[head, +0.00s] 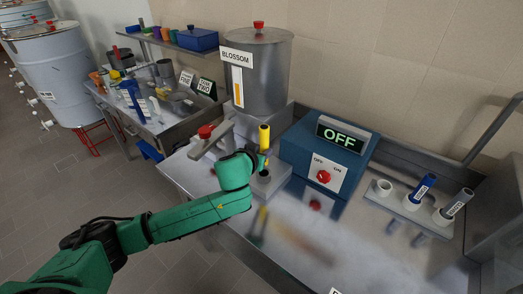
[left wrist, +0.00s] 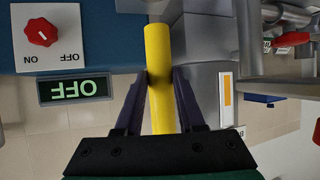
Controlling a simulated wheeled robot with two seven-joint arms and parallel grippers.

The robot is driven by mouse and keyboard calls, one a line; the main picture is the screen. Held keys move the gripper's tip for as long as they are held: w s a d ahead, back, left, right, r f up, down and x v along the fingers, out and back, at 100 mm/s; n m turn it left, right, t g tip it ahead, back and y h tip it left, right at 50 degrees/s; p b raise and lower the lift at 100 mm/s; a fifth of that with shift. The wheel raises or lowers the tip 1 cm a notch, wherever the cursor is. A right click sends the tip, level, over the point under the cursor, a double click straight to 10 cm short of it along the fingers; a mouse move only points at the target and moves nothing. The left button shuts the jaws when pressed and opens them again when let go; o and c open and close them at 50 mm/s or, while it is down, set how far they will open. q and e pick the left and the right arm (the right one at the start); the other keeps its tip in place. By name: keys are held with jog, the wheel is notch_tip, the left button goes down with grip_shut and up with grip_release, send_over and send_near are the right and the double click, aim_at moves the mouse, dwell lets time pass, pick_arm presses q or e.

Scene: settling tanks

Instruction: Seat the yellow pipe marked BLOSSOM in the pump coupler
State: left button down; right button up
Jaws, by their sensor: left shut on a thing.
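The yellow pipe (head: 264,136) stands near upright below the steel tank labelled BLOSSOM (head: 267,72). My left gripper (head: 263,159) is shut on the pipe, which also shows between its fingers in the left wrist view (left wrist: 158,52). The marking on the pipe cannot be read. A grey block (head: 268,184), which looks like the pump coupler, sits on the steel bench directly below the gripper. The gripper and arm partly hide it, and I cannot tell whether the pipe's lower end touches or enters it. My right gripper is not in view.
The blue pump box with its OFF display (head: 343,137) and red knob (head: 323,177) stands close right of the gripper. A rack (head: 408,207) holds a blue pipe (head: 424,186) and a grey pipe (head: 459,203); its left socket is empty. A red-handled tap (head: 206,132) stands left.

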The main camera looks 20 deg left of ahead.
pick_arm(q)
notch_tip(320, 180, down, 4)
jog(key=shift+r+b, duration=0.15)
jog(key=shift+b, duration=1)
jog(key=shift+p, duration=0.45)
jog(key=shift+f+b, duration=1.6)
jog(key=shift+f, duration=0.45)
jog(key=shift+c, duration=2.2)
grip_release()
jog(key=shift+s, duration=0.2)
jog(key=b+v, duration=0.1)
jog(key=v, duration=1.3)
jog(key=shift+r+b, duration=0.2)
jog(key=shift+b, duration=0.1)
